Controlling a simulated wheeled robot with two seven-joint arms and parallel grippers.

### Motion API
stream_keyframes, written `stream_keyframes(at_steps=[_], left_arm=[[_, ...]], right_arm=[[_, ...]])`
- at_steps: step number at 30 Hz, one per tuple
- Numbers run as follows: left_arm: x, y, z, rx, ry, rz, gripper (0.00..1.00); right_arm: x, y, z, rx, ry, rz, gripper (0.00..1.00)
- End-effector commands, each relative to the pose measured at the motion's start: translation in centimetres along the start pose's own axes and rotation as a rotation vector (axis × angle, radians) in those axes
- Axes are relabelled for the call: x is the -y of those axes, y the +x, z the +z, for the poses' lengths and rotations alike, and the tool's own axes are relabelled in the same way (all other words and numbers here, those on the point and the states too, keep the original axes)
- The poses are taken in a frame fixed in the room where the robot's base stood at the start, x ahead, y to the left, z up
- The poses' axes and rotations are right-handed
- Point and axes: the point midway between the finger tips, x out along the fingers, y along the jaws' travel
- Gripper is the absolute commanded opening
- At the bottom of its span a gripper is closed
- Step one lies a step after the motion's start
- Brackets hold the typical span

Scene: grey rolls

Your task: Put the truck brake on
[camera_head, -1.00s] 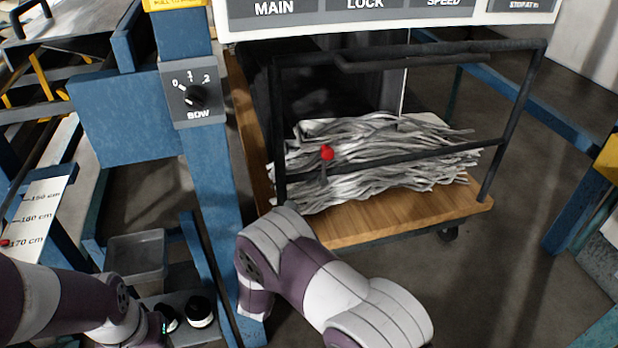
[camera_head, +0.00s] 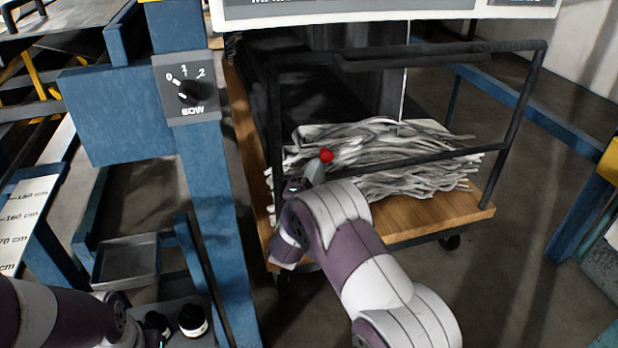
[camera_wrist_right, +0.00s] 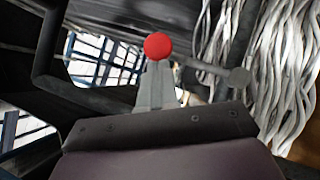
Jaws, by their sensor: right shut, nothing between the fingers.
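The truck is a cart with a wooden deck (camera_head: 420,222) and a black tube frame (camera_head: 400,58), in the middle of the head view. A red ball knob (camera_head: 326,155), seemingly its brake lever's end, sits at the frame's near left side. My right gripper (camera_head: 316,170) is shut and empty, its tips right by the knob. In the right wrist view the red knob (camera_wrist_right: 158,46) shows just beyond the closed fingers (camera_wrist_right: 156,82); I cannot tell if they touch.
Grey strips (camera_head: 400,150) are heaped on the deck. A blue post (camera_head: 212,200) with a dial box (camera_head: 187,90) stands left of the cart. A grey tray (camera_head: 125,262) is at lower left. Floor is clear right of the cart.

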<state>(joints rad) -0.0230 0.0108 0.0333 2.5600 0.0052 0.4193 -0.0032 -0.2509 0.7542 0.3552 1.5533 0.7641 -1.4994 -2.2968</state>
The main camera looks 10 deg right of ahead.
Motion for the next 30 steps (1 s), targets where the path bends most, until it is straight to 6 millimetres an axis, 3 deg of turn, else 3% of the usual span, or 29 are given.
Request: stream_keyframes(at_steps=[23,30], left_arm=[[0.0,-2.0,-0.2,0.0,0.0,0.0,0.43],[0.0,-4.2,-0.5,0.0,0.0,0.0,0.43]], right_arm=[[-0.1,0.6,0.8,0.001,0.073,-0.053,0.0],[-0.3,1.2,1.7,0.001,0.143,-0.106,0.0]])
